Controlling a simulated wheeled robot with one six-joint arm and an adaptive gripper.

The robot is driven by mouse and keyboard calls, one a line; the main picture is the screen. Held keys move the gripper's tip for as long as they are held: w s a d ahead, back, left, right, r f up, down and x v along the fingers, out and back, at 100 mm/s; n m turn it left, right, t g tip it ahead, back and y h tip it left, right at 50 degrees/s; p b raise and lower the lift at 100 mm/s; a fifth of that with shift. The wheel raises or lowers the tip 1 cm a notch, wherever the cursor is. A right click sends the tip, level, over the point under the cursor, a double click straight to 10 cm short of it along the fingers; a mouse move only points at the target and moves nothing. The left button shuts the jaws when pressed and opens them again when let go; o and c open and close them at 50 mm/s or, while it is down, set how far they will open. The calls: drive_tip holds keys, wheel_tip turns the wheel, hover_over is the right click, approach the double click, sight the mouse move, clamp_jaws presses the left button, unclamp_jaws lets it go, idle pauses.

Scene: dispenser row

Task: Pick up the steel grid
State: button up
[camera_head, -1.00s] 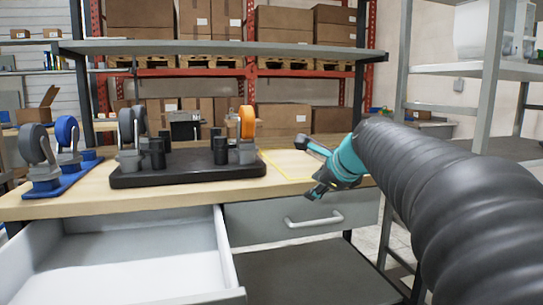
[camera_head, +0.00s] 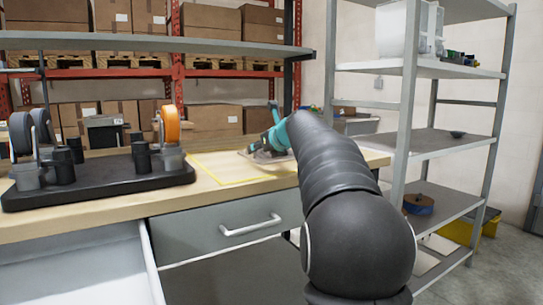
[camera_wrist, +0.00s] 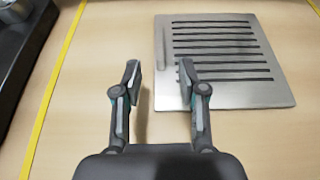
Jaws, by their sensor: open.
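The steel grid (camera_wrist: 222,62) is a flat silver plate with several dark parallel slots and a raised bar along its left side. It lies flat on the wooden bench, inside a yellow outline. My gripper (camera_wrist: 156,70) is open and empty in the wrist view. Its right finger reaches near the plate's left edge, and its left finger is over bare wood. In the head view my gripper (camera_head: 262,150) is over the right part of the bench, and it partly hides the grid (camera_head: 270,156).
A black dispenser base (camera_head: 100,183) with an orange tape roll (camera_head: 170,125) stands on the bench (camera_head: 215,190) to the left. An open drawer (camera_head: 75,265) is below at the left. A grey shelf rack (camera_head: 410,110) stands to the right. Bare wood surrounds the grid.

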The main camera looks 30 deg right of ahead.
sight(260, 158)
drive_tip(key=shift+x, duration=3.15)
drive_tip(key=shift+r, duration=0.2)
clamp_jaws()
